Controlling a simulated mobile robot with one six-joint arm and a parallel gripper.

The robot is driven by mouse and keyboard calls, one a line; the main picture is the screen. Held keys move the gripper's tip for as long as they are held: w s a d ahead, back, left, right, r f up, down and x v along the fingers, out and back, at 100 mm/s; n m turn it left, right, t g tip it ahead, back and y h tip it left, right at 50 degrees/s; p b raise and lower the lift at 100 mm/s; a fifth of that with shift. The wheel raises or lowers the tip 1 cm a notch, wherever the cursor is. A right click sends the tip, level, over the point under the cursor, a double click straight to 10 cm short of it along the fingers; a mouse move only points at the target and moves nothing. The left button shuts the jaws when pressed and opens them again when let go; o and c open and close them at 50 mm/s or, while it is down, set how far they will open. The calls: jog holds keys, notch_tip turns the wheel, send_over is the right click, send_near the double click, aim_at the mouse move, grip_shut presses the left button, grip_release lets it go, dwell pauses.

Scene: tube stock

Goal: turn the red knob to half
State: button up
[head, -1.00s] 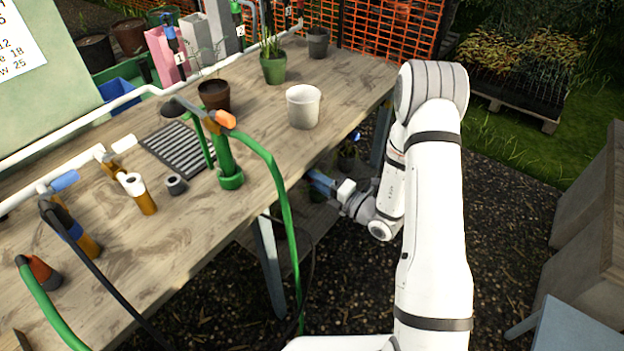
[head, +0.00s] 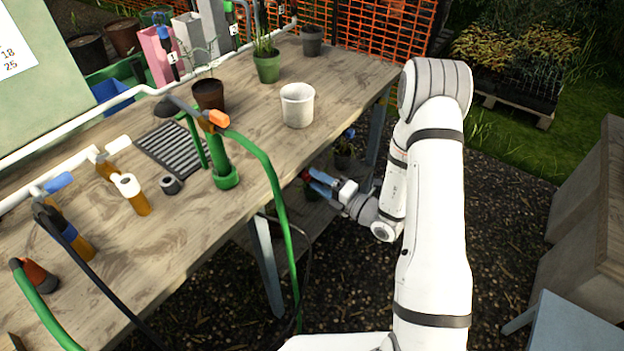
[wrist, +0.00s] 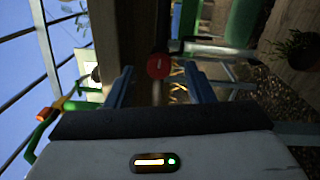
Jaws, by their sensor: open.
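The red knob (wrist: 158,66) is a small round disc with a short pale mark on its face. In the wrist view it lies ahead, between the two blue fingers of my gripper (wrist: 158,84), with a gap on each side. In the head view a small red patch (head: 306,175), likely the knob, shows by my gripper (head: 320,183), under the bench's front edge. My gripper is open and empty. I cannot tell the exact distance to the knob or any scale around it.
The wooden bench (head: 245,109) runs above and left of my gripper. A green hose (head: 281,215) hangs over its front edge, near a bench leg (head: 266,265). A potted plant (head: 345,150) stands behind my gripper. Gravel ground in front is clear.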

jog(key=v, duration=0.6)
jog(key=shift+d, duration=0.1)
